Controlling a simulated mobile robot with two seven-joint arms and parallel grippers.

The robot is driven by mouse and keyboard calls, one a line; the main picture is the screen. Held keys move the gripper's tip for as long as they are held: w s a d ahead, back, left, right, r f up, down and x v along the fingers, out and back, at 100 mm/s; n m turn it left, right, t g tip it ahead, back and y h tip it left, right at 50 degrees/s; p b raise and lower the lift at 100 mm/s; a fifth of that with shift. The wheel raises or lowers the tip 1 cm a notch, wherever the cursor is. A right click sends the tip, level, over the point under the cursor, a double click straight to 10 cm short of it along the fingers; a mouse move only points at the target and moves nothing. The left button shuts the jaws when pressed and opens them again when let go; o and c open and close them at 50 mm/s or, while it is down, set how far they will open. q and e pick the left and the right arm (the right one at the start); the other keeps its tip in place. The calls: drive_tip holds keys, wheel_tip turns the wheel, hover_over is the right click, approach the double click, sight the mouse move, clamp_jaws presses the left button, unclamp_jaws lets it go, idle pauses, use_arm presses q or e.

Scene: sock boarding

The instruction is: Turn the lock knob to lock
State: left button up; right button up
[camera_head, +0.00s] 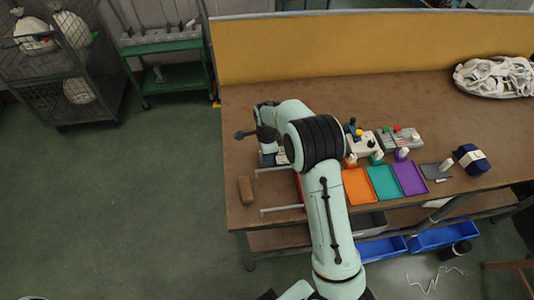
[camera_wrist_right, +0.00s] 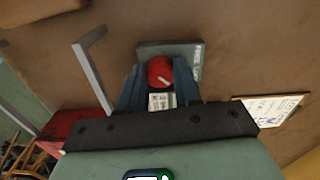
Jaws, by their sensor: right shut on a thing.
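The lock knob (camera_wrist_right: 160,70) is a round red knob with a white pointer mark, seen in the right wrist view. It sits on a grey box (camera_wrist_right: 192,52) with a light label below the knob. My right gripper (camera_wrist_right: 159,84) has its two blue-grey fingers on either side of the knob and is shut on it. In the head view my right gripper (camera_head: 271,154) is low over the left part of the table, partly covered by my own arm, and the knob cannot be made out there. My left gripper is in neither view.
The brown table (camera_head: 400,95) has a yellow back panel (camera_head: 370,48). A grey metal bar handle (camera_wrist_right: 92,70) stands left of the knob. A brown block (camera_head: 245,190) lies at the left edge. Orange (camera_head: 358,187), teal (camera_head: 384,182) and purple (camera_head: 410,178) trays lie right of my arm.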

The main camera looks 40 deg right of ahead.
drive_tip(key=o, duration=0.8)
drive_tip(key=shift+c, duration=0.2)
wheel_tip(320, 180, up, 14)
drive_tip(key=p, duration=0.1)
drive_tip(key=shift+f, duration=0.25)
